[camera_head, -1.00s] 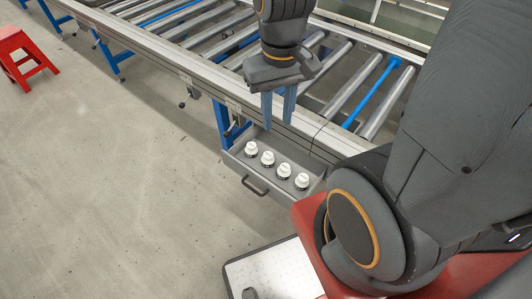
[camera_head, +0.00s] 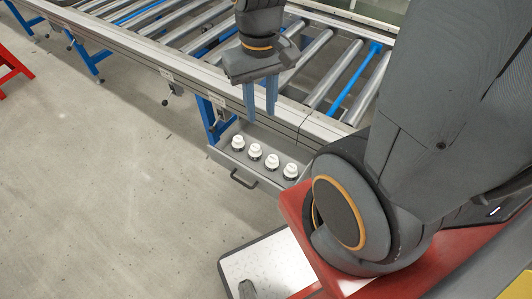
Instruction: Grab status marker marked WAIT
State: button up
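Several small white-topped markers with dark bases stand in a row in an open grey drawer (camera_head: 220,158) under the conveyor's edge. From left to right I see a first marker (camera_head: 238,143), a second marker (camera_head: 255,151), a third marker (camera_head: 272,161) and a last marker (camera_head: 290,171). Any lettering on them is too small to read, so I cannot tell which is marked WAIT. My gripper (camera_head: 260,116) points down with its two blue fingers apart and nothing between them. It is above the back of the drawer, near the conveyor's edge, apart from the markers.
A roller conveyor (camera_head: 180,62) with a metal side rail runs diagonally behind the drawer. The drawer has a dark front handle (camera_head: 243,180). A red stool (camera_head: 12,70) stands at the far left. The grey floor (camera_head: 110,180) in front is clear.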

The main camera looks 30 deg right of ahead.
aim_at(272, 164)
jog(key=k, duration=1.2)
jog(key=z, duration=0.2)
jog(key=i, duration=0.7)
